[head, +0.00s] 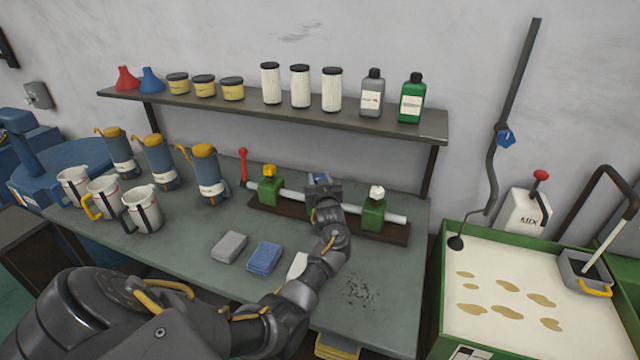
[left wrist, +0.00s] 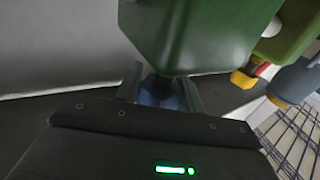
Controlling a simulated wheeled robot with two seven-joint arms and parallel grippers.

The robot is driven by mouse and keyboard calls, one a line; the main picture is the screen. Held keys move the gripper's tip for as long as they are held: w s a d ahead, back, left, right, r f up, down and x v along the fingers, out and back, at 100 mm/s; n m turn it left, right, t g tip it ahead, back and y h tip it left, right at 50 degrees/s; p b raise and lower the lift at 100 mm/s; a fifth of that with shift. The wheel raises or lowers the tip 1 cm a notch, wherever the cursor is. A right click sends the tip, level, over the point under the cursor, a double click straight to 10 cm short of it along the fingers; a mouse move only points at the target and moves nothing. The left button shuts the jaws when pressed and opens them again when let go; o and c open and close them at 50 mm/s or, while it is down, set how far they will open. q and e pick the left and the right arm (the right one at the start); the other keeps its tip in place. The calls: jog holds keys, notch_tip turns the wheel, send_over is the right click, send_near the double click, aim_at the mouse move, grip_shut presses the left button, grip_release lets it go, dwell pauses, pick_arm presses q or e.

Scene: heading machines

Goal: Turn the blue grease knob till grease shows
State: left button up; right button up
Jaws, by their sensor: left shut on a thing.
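A blue knob (left wrist: 160,93) shows between the two fingers of my left gripper (left wrist: 160,90) in the left wrist view, just below a large green block (left wrist: 200,35). The gripper is shut on it. In the head view my left gripper (head: 323,187) is at the middle of the rail on the bench, between a green block with a yellow knob (head: 270,170) and one with a white knob (head: 377,192). My gripper and arm hide most of the blue knob and its block there. I cannot make out grease at the knob. My right gripper is not in view.
Grey, blue and white blocks (head: 264,257) lie on the bench (head: 205,285) near my left arm. Jugs (head: 142,208) and blue canisters stand at left. A shelf (head: 250,110) with bottles hangs behind. A green-rimmed tray (head: 445,300) stands at right, below a pipe with a blue valve (head: 505,138).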

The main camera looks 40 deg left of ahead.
pick_arm(q)
jog(key=shift+n+g+y+b, duration=0.8)
jog(key=shift+n+g, duration=0.1)
jog(key=shift+g, duration=0.2)
jog(key=shift+s+g, duration=0.1)
jog(key=shift+g, duration=0.2)
jog(key=o, duration=1)
jog(key=shift+a, duration=0.1)
jog(key=b+v, duration=0.2)
jog(key=v, duration=0.9)
jog(key=shift+f, duration=0.2)
